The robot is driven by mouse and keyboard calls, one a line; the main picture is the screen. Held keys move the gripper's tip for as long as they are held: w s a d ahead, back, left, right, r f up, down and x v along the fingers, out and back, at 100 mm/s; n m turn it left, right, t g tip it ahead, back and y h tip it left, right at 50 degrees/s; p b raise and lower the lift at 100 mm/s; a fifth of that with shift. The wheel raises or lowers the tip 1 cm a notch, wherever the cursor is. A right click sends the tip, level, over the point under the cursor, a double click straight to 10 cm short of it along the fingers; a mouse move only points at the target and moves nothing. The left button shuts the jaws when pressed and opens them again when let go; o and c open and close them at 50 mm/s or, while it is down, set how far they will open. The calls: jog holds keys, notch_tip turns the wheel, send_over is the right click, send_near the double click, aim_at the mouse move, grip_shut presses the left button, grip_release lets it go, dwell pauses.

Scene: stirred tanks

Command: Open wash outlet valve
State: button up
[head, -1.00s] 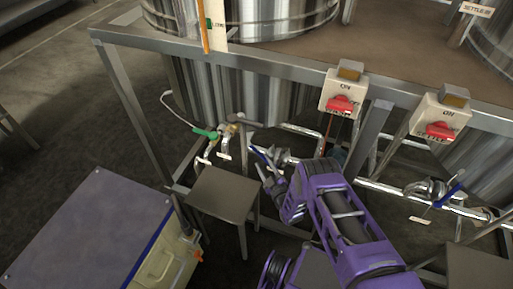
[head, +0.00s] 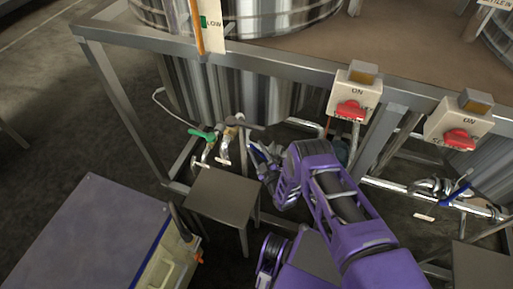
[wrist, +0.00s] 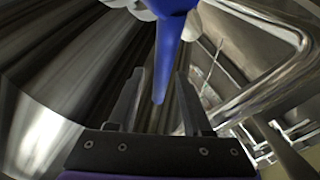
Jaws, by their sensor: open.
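A blue valve handle (wrist: 168,50) points down between the two fingers in the wrist view. My gripper (wrist: 160,77) is open around the handle's lower part, with a finger on each side; I cannot tell whether either finger touches it. In the head view my gripper (head: 264,165) is at the pipework below the large steel tank (head: 240,85), partly hidden by my purple arm. A blue handle (head: 257,150) shows just beside it. No readable label shows which outlet this valve serves.
A green-handled valve (head: 203,135) sits left of my gripper. A small metal stand (head: 222,195) is in front of it. The steel frame rail (head: 270,68) carries a red-knob switch (head: 350,110) and another (head: 460,139). Another blue-handled valve (head: 456,186) is at the right.

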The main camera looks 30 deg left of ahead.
grip_shut()
dwell(1.4)
